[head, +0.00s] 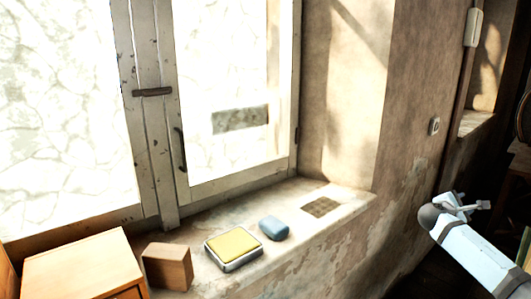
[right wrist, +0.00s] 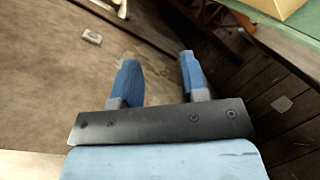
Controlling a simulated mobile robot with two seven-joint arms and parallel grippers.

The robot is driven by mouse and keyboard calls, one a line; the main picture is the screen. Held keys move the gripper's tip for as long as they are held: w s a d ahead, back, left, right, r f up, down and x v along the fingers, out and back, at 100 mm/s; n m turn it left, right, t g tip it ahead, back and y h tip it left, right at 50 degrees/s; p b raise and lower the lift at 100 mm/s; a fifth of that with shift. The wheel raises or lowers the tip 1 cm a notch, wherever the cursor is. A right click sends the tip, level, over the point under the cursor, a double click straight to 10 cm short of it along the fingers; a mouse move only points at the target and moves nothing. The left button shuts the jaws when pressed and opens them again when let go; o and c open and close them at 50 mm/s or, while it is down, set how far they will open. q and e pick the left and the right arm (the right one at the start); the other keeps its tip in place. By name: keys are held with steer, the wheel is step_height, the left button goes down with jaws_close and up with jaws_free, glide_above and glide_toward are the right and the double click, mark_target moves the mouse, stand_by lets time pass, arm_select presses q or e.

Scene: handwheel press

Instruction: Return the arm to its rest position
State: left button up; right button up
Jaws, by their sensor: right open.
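My right arm shows at the right of the head view, with its pale blue link angled up and left. My right gripper (head: 470,203) is beyond the dark round joint, in front of the wall and clear of the window sill. In the right wrist view the right gripper (right wrist: 158,57) has its two blue fingers apart with nothing between them. It touches nothing that I can see. My left gripper is in neither view.
A wooden cabinet (head: 75,268) stands at lower left. A green-edged surface (right wrist: 280,35) shows in the wrist view.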

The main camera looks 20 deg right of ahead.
steer(key=w+a+m+t+y, duration=0.4)
steer(key=w+a+t+y, duration=0.7)
steer(key=w+t, duration=0.3)
steer(key=s+a+f+y, duration=0.3)
steer(key=s+a+f, duration=0.1)
steer(key=a+f, duration=0.95)
steer(key=s+a+f+m+g+y, duration=0.1)
steer(key=s+a+f+g+y, duration=0.1)
steer(key=s+a+f, duration=0.9)
steer(key=s+a+f+m+g+y, duration=0.1)
steer(key=s+a+f+g+y, duration=0.15)
steer(key=s+a+f, duration=0.85)
steer(key=s+a+r+m+y, duration=0.1)
steer(key=s+a, duration=0.3)
steer(key=a, duration=0.3)
steer(key=s+a+r+y, duration=0.1)
steer(key=s+a, duration=0.3)
steer(key=a, duration=0.4)
steer(key=shift+s+r+m, duration=0.15)
steer(key=shift+m, duration=0.25)
